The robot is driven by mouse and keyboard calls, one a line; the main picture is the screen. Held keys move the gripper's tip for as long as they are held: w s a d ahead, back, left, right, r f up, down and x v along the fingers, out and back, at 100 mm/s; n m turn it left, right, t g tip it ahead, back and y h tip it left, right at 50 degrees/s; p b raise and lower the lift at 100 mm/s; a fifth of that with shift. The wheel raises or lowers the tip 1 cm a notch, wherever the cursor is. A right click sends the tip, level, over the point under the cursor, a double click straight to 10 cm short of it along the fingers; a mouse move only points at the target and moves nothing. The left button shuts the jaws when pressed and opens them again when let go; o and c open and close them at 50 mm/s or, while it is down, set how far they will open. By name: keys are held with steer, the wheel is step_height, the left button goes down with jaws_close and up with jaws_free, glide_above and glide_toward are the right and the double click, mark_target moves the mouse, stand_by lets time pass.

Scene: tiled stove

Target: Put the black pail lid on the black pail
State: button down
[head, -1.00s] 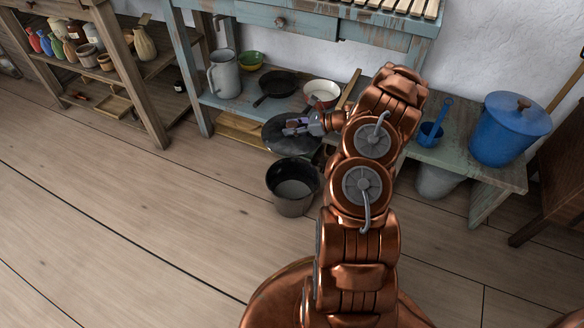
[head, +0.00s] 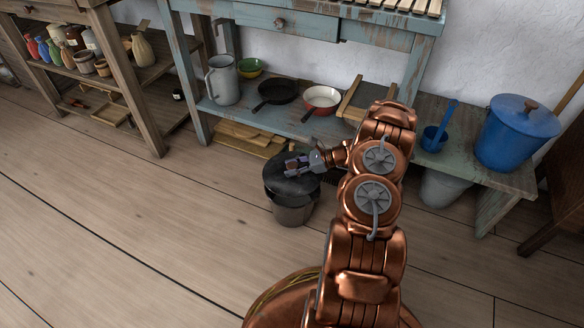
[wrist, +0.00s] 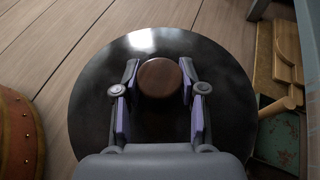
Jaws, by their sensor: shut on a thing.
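The black pail lid (head: 284,182) is a dark round disc held by my gripper (head: 300,165). In the wrist view the lid (wrist: 90,110) fills the middle, and my gripper (wrist: 158,88) is shut on its brown round knob (wrist: 158,78). The black pail (head: 292,212) stands on the floor, below the lid in the head view. The lid covers the pail's mouth from this angle and looks tilted. I cannot tell whether the lid touches the rim. The pail is hidden under the lid in the wrist view.
A blue lidded pot (head: 515,132) is at the right. The floor at left is clear.

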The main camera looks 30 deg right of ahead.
steer(key=shift+f+b, duration=0.6)
steer(key=shift+f, duration=2.5)
steer(key=c, duration=0.6)
jaws_free()
steer(key=v, duration=1.2)
